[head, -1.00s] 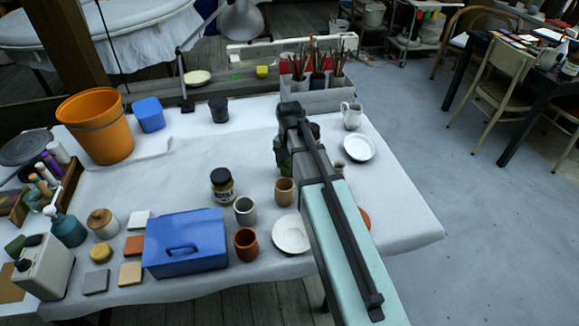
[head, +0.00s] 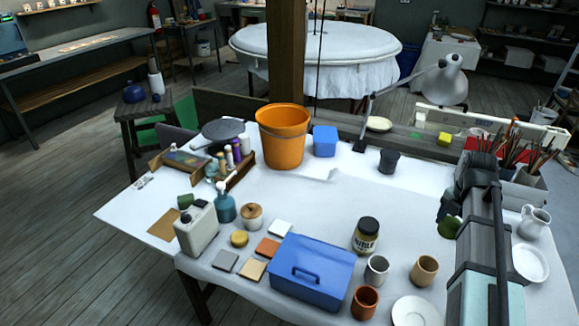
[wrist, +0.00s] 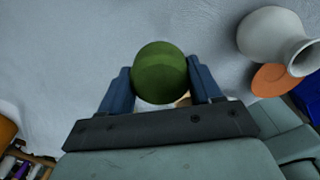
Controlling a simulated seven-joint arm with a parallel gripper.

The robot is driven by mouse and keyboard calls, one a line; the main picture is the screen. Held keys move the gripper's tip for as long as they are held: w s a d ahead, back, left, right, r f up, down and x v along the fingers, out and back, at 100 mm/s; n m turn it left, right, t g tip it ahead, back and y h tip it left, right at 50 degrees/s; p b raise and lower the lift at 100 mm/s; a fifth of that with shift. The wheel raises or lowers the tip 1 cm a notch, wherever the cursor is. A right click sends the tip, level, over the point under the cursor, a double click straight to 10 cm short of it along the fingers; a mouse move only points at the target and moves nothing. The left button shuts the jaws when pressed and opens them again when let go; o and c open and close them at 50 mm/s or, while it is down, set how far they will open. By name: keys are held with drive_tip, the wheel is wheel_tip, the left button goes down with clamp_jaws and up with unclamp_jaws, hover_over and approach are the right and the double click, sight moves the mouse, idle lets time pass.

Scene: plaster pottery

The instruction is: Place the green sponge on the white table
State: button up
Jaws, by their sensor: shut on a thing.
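A round green sponge (wrist: 160,72) is between the two fingers of my gripper (wrist: 162,88) in the wrist view. My gripper is shut on it. In the head view the sponge (head: 449,228) shows as a small green patch beside my gripper (head: 456,215), mostly hidden by the arm. It appears over the right part of the white-covered table (head: 340,215); I cannot tell its height above the cloth. Another dark green piece (head: 185,201) lies at the table's left side.
Near my gripper stand a dark jar (head: 366,236), a brown cup (head: 424,270), a white pitcher (head: 534,222) and a brush holder (head: 522,190). A blue box (head: 312,272) and an orange bucket (head: 284,138) stand farther left. The cloth's middle is largely clear.

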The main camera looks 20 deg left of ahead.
sight(451, 220)
drive_tip(key=r, duration=0.5)
drive_tip(key=shift+w+a+r, duration=0.1)
drive_tip(key=shift+w+a, duration=0.1)
drive_tip(key=w+a+n, duration=0.1)
drive_tip(key=w+a, duration=0.2)
drive_tip(key=a, duration=0.7)
drive_tip(key=w+a+n, duration=0.2)
drive_tip(key=w+a, duration=0.1)
drive_tip(key=a, duration=0.7)
drive_tip(key=s+a+n, duration=0.3)
drive_tip(key=a, duration=2.6)
drive_tip(key=s+a+n, duration=0.2)
drive_tip(key=s+a, duration=0.7)
drive_tip(key=a, duration=0.5)
drive_tip(key=s+a+n, duration=0.2)
drive_tip(key=s+a, duration=0.7)
drive_tip(key=a, duration=0.5)
drive_tip(key=s+a+n, duration=0.2)
drive_tip(key=s+a, duration=0.7)
drive_tip(key=a, duration=0.5)
drive_tip(key=shift+s+a+f, duration=0.1)
drive_tip(key=shift+s+f, duration=0.05)
drive_tip(key=shift+f, duration=2.7)
drive_tip(key=shift+s+a+f, duration=0.1)
drive_tip(key=shift+a+f, duration=0.05)
drive_tip(key=shift+f, duration=2.7)
drive_tip(key=shift+s+a+f, duration=0.1)
drive_tip(key=shift+s+f, duration=0.05)
drive_tip(key=shift+f, duration=2.7)
drive_tip(key=shift+f, duration=0.15)
